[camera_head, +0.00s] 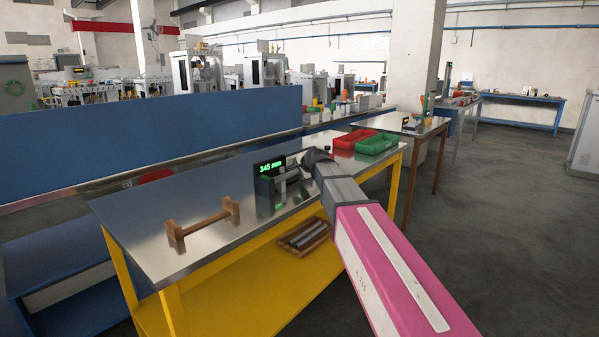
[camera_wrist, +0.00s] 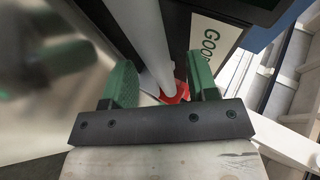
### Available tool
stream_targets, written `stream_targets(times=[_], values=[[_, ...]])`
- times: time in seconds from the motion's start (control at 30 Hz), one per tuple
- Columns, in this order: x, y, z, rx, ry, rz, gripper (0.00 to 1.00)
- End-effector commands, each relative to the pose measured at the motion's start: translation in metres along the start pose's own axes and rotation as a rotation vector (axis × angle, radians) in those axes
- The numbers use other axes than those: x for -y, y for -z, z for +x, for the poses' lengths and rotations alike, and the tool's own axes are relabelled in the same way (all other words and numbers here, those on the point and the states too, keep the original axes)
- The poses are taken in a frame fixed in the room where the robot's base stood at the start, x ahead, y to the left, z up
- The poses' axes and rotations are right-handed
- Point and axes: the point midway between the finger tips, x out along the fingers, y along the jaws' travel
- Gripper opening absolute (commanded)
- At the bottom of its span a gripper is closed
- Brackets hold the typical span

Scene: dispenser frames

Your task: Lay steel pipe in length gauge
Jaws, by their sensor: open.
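The length gauge (camera_head: 268,186) stands on the metal-topped table, and its display (camera_head: 270,167) reads 345 mm in green. A light grey steel pipe (camera_wrist: 150,35) shows in the wrist view, running between the two green fingers of my gripper (camera_wrist: 162,82). The fingers are apart, with a gap beside the pipe. A dark body with a white label (camera_wrist: 213,40) reading "Goo…" is beside the pipe. In the head view my arm reaches to the gauge and partly hides the gripper. I cannot tell exactly how the pipe is seated.
A wooden rack (camera_head: 203,222) stands empty on the left of the table (camera_head: 150,245). Red (camera_head: 355,139) and green (camera_head: 378,144) bins are at its far right. A wooden tray (camera_head: 296,247) with several pipes lies on the yellow lower shelf. A blue partition (camera_head: 150,135) stands behind.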

Motion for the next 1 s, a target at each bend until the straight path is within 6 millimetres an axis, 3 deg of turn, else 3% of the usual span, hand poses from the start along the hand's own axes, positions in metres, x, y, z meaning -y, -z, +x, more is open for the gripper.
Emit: stream_targets(times=[0.3, 0.5, 0.7, 1.0], values=[[-0.002, -0.002, -0.066, -0.001, 0.002, 0.000, 0.54], [-0.002, -0.001, -0.096, 0.000, 0.001, 0.000, 0.54], [-0.001, -0.001, -0.109, 0.000, 0.000, 0.000, 0.54], [-0.001, 0.000, -0.110, 0.000, 0.000, 0.000, 0.54]])
